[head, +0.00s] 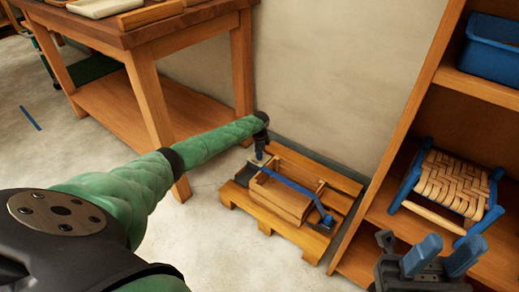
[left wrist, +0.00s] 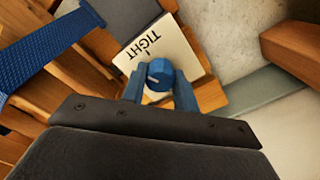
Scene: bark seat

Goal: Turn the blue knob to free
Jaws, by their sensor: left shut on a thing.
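The blue knob (left wrist: 158,72) sits between the two blue fingers of my left gripper (left wrist: 160,92) in the left wrist view. The gripper is shut on it. A pale mark shows on the knob's face. Beside the knob is a white plate (left wrist: 172,50) that reads "TIGHT"; any other lettering is hidden. In the head view my left gripper (head: 260,155) is at the far-left end of a blue strap (head: 292,183) over a wooden box (head: 280,200). My right gripper (head: 445,258) is at the lower right, its blue fingers apart, with nothing between them.
The box stands on a wooden pallet (head: 245,203) on the floor, close to the wall. A wooden table (head: 150,35) stands at left. At right, a wooden shelf (head: 400,115) holds a blue stool with woven seat (head: 450,180) and a blue bin (head: 490,50).

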